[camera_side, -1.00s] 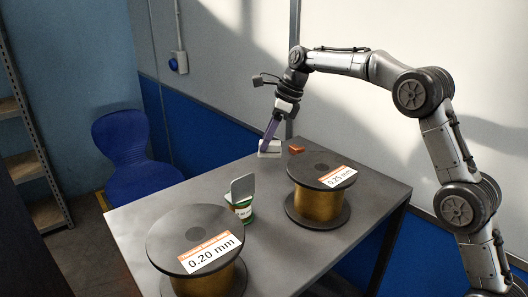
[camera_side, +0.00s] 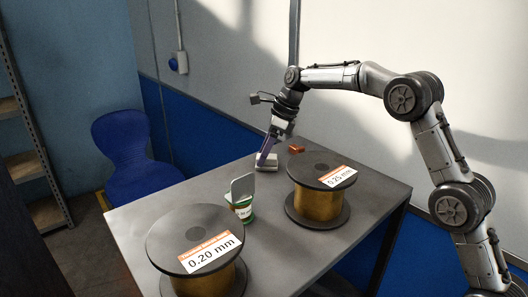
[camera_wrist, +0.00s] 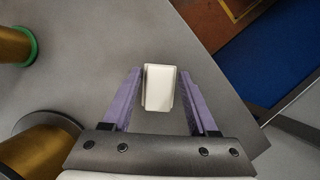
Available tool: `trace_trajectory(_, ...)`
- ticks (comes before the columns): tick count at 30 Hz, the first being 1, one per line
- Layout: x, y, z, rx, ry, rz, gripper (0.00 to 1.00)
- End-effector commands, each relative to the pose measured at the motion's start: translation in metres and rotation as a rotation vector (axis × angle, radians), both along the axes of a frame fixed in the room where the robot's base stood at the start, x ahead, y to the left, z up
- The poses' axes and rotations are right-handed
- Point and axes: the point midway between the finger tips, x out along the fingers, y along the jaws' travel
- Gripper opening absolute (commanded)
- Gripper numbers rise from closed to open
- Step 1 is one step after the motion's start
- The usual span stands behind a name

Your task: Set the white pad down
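The white pad (camera_side: 272,163) is a small pale block at the far part of the grey table (camera_side: 205,190), and it looks down on the table top or very close to it. My gripper (camera_side: 264,160) points down at it, its purple fingers reaching the pad. In the wrist view, the pad (camera_wrist: 159,88) is between the two fingers of my gripper (camera_wrist: 160,80). A narrow strip of table shows on either side of it, so the fingers look open around it. The pad's underside is hidden.
Two wire spools, 0.25 mm (camera_side: 318,205) and 0.20 mm (camera_side: 205,283), stand nearer the camera. The table left of the pad is clear. A blue chair (camera_side: 135,165) is beyond the left edge.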

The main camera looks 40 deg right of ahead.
Motion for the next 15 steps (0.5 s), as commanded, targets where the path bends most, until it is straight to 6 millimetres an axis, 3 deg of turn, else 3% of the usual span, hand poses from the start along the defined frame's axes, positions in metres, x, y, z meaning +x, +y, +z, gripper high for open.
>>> trace_trajectory(10,0.0,0.0,0.001,0.0,0.0,0.0,0.71)
trace_trajectory(15,-0.002,-0.003,0.014,0.0,-0.002,-0.002,0.71)
